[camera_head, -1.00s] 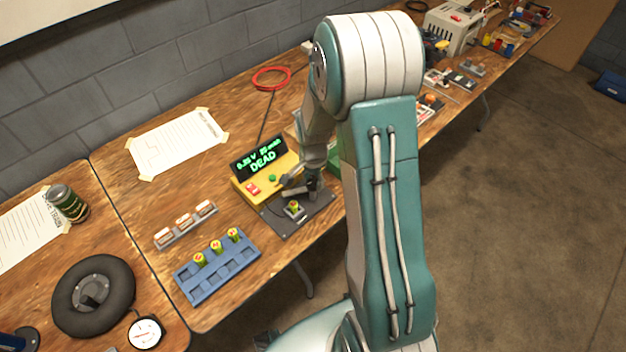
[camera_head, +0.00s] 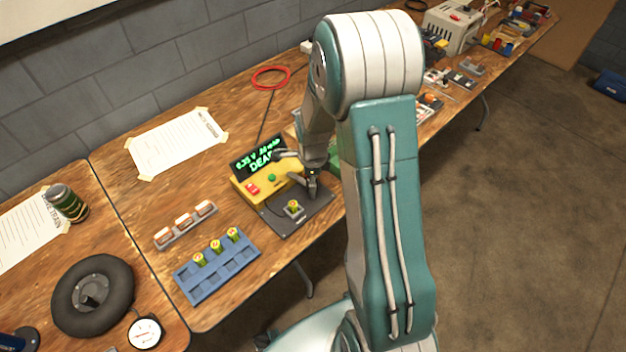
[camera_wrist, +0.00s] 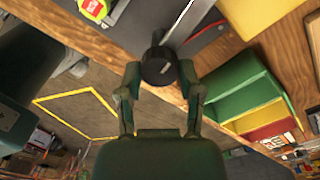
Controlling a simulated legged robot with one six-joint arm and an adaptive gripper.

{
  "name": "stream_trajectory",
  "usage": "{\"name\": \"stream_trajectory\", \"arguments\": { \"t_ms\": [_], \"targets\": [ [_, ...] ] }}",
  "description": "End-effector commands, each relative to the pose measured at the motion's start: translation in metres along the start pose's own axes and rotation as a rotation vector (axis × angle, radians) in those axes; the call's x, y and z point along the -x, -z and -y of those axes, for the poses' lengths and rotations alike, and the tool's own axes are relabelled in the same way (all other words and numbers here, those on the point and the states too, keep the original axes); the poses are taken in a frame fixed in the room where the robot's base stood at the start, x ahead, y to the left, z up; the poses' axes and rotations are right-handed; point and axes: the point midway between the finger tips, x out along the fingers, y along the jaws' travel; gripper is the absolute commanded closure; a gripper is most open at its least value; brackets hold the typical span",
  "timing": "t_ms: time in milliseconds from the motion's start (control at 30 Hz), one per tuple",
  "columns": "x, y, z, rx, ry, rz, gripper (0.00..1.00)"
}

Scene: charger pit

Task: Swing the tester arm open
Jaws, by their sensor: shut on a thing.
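The tester is a yellow box (camera_head: 247,187) with a lit display reading DEAD, on a dark base plate (camera_head: 318,212). A small yellow-green cell (camera_head: 293,206) stands upright in the socket on that plate; it also shows at the top left of the wrist view (camera_wrist: 95,8). My gripper (camera_wrist: 160,70) is shut on the black knob (camera_wrist: 158,66) of the tester arm. The arm's silver bar (camera_wrist: 190,20) runs from the knob toward the upper right, apart from the cell. In the head view my gripper (camera_head: 312,185) is over the plate's far right part, small and partly hidden.
A blue tray (camera_head: 222,275) with several cells and a grey holder (camera_head: 188,226) stand at the front left. A green tray (camera_wrist: 225,88) with yellow and red parts lies close beside my gripper. A taped paper sheet (camera_head: 180,142) and red ring (camera_head: 270,78) lie behind.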

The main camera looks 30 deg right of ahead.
Motion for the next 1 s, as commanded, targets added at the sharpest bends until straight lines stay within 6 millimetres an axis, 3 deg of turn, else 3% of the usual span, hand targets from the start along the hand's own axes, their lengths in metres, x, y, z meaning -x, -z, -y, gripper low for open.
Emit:
{"name": "stream_trajectory", "arguments": {
  "t_ms": [400, 933, 967, 1000],
  "targets": [
    [-0.0013, -0.001, -0.0004, -0.181, 0.001, 0.001, 1.0],
    [-0.0011, -0.001, -0.0002, -0.205, 0.001, 0.001, 1.0],
    [-0.0011, -0.001, -0.0002, -0.205, 0.001, 0.001, 0.48],
    [-0.0011, -0.001, -0.0002, -0.205, 0.001, 0.001, 0.3]
  ]
}}
